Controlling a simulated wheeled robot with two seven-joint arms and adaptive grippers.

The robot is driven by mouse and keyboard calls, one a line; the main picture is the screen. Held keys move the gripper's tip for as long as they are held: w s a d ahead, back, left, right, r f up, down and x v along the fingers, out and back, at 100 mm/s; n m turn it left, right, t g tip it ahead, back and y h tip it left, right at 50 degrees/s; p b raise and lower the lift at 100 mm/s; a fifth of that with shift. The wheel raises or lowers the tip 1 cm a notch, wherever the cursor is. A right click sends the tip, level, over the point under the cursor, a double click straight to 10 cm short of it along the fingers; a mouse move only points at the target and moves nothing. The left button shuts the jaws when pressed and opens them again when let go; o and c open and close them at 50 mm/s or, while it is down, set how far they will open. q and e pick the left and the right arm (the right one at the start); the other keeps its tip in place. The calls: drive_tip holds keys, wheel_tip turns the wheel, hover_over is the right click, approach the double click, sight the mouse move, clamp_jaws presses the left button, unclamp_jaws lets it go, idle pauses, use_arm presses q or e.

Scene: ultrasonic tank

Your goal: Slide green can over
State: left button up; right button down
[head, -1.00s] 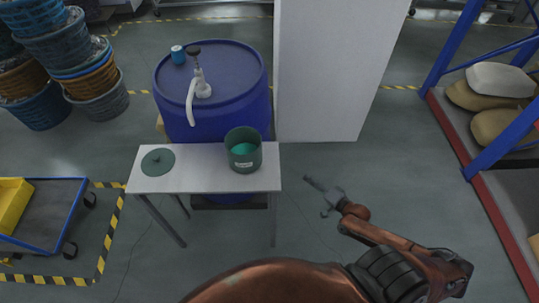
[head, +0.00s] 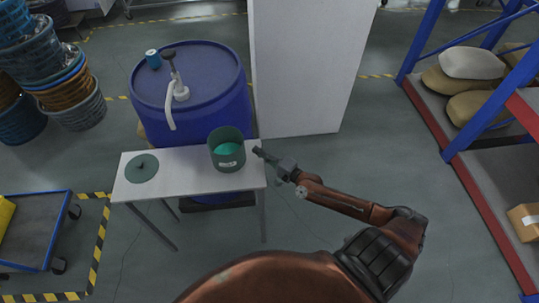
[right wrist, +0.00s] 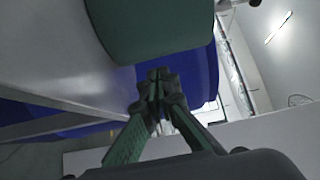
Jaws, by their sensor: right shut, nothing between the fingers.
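A round dark green lid (head: 141,168) lies flat near the table's left end. My right gripper (head: 258,152) is shut and empty, at the table's right edge just right of the can; a small gap seems to show. In the right wrist view the can's wall (right wrist: 150,25) fills the top, just beyond the shut fingertips (right wrist: 158,78). My left gripper is not in view.
A tall white panel (head: 305,70) is behind on the right. A rack (head: 455,135) with sacks is at far right. Floor right of the table is clear.

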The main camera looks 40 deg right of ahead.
drive_tip(key=shift+w+a+r+p, duration=0.1)
drive_tip(key=shift+w+a+p, duration=0.1)
drive_tip(key=shift+w+a, duration=0.25)
drive_tip(key=shift+w+a+p, duration=0.15)
drive_tip(key=shift+w+a, duration=0.05)
drive_tip(key=shift+a, duration=0.45)
